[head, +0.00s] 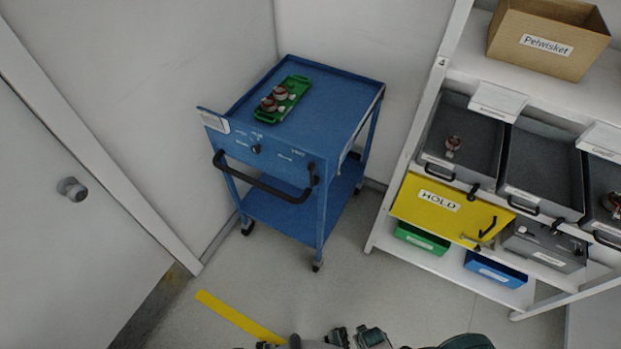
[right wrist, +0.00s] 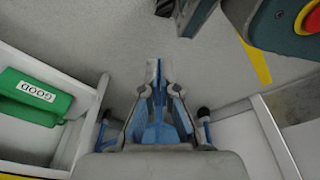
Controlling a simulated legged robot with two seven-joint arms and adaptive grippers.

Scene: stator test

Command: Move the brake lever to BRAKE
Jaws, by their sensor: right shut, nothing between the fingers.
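The blue cart (head: 310,120) stands in the corner by the walls. A small black knob or lever (head: 256,149) sits on its front panel, with small white labels around it that are too small to read surely. Which label it points to I cannot tell. A black push handle (head: 262,184) runs below the panel. My right gripper (right wrist: 155,65) shows in the right wrist view, shut and empty, above the floor and away from the cart. My left gripper is not in view.
A green tray (head: 283,98) with several copper parts lies on the cart. At right a shelf (head: 407,170) holds grey bins, a yellow HOLD box (head: 438,208) and a cardboard box (head: 548,42). A green GOOD bin (right wrist: 35,95) is near my right gripper.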

